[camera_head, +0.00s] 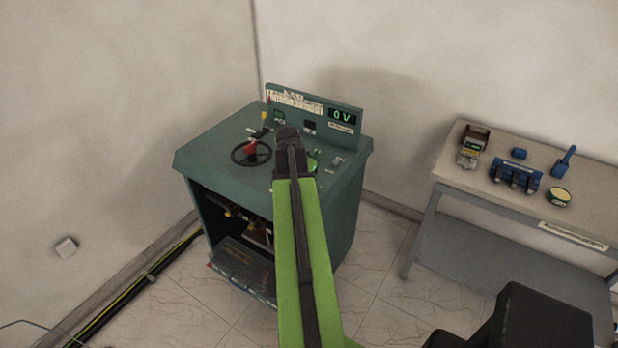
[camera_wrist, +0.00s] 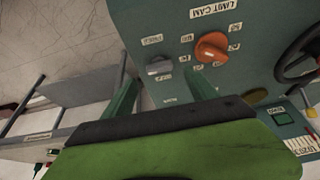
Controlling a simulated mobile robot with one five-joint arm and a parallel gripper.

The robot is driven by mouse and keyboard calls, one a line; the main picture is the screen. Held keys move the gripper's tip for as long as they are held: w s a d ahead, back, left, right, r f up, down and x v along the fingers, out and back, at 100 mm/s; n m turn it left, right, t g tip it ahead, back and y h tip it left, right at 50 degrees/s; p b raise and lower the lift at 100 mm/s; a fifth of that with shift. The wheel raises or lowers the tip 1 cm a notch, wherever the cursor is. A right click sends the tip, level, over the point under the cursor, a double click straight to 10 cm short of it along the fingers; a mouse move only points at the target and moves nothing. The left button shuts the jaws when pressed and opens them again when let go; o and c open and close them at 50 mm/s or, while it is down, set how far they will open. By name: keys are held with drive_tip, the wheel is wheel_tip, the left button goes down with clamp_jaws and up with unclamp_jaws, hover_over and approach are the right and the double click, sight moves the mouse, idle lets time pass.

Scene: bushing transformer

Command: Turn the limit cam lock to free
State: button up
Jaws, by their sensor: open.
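The green control cabinet (camera_head: 215,148) stands in the room corner. In the wrist view its panel (camera_wrist: 170,20) carries an orange knob (camera_wrist: 212,47) beside a "LIMIT CAM" label (camera_wrist: 215,8). A small grey lever knob (camera_wrist: 158,66) sits left of the orange knob with small labels around it; their words are too small to read surely. My gripper (camera_wrist: 163,82) is open and empty, its two green fingers apart. In the picture the grey knob lies between and just beyond the fingertips; I cannot tell the gap in depth. In the head view my arm hides much of this panel.
A black handwheel (camera_head: 251,153) with a red part is on the cabinet top. A display (camera_head: 342,115) reads 0 V. A workbench (camera_head: 447,172) at right holds several tools. Below the top, the cabinet front is open, with a panel (camera_head: 243,268) leaning there. Tiled floor is clear between cabinet and bench.

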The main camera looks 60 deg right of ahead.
drive_tip(key=p+v, duration=1)
drive_tip(key=v, duration=0.2)
drive_tip(key=shift+r, duration=0.3)
drive_tip(key=shift+w+a, duration=0.1)
drive_tip(key=w+a+f+n+t+y+b, duration=0.1)
drive_tip(key=w+a+f+n+b, duration=0.15)
drive_tip(key=w+a, duration=0.5)
drive_tip(key=w+a+f+n+b, duration=0.2)
drive_tip(key=w+a+f+b, duration=0.25)
drive_tip(key=a, duration=0.65)
drive_tip(key=w+a+f+n+t+y+b, duration=0.1)
drive_tip(key=w+a+f+n+b, duration=0.15)
drive_tip(key=w+a, duration=0.6)
drive_tip(key=s+a+f+n+y+b, duration=0.1)
drive_tip(key=s+a+f+n, duration=0.1)
drive_tip(key=a, duration=0.6)
drive_tip(key=s+a+f+n+g+b, duration=0.1)
drive_tip(key=s+a+n, duration=0.1)
drive_tip(key=a+n, duration=0.3)
drive_tip(key=s+a+f+n+g+y+b, duration=0.1)
drive_tip(key=a+n, duration=0.3)
drive_tip(key=a, duration=0.7)
drive_tip(key=shift+s+a+f+y+b, duration=0.3)
drive_tip(key=shift+s+a+f+b, duration=0.15)
drive_tip(key=shift+f, duration=0.35)
